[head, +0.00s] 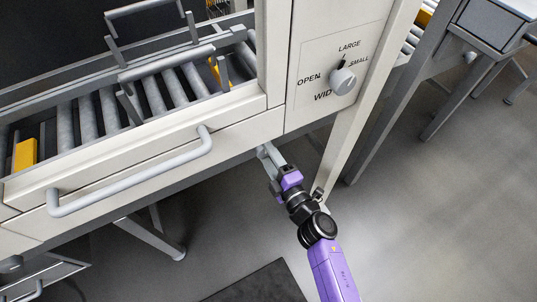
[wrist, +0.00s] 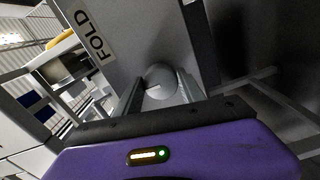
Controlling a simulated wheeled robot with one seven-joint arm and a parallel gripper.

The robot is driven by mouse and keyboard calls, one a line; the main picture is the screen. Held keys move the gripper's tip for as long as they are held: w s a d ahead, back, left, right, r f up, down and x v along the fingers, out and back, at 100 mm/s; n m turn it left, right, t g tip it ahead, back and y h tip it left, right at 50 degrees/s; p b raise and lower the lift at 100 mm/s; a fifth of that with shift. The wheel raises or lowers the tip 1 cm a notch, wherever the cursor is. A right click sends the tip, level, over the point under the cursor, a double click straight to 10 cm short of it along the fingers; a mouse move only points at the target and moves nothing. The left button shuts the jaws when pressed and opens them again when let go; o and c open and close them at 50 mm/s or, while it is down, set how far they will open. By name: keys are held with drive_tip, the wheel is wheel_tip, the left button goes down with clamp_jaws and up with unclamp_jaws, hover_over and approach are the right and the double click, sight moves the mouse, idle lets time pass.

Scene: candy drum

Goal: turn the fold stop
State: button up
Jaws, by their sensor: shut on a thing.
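The fold stop is a round grey knob (wrist: 161,80) on a grey panel, beside a label reading FOLD (wrist: 97,42) in the wrist view. A pale mark shows on its face. My gripper (wrist: 158,92) has one finger on each side of the knob and is shut on it. In the head view my gripper (head: 265,151) reaches up to the underside of the machine's front, below the cream panel. The knob cannot be made out there.
A second grey dial (head: 342,81) on the cream panel is marked LARGE, SMALL and OPEN, with a partly covered word. A long grey handle (head: 135,178) sticks out to the left of my arm. A roller bed (head: 120,108) holds yellow pieces. Open floor (head: 430,220) lies at right.

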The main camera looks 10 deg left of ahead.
drive_tip(key=o, duration=1.4)
drive_tip(key=shift+c, duration=0.2)
drive_tip(key=p+v, duration=0.1)
drive_tip(key=v, duration=0.6)
drive_tip(key=shift+s+d+p, duration=0.25)
drive_tip(key=shift+s+p, duration=0.05)
drive_tip(key=shift+s, duration=0.05)
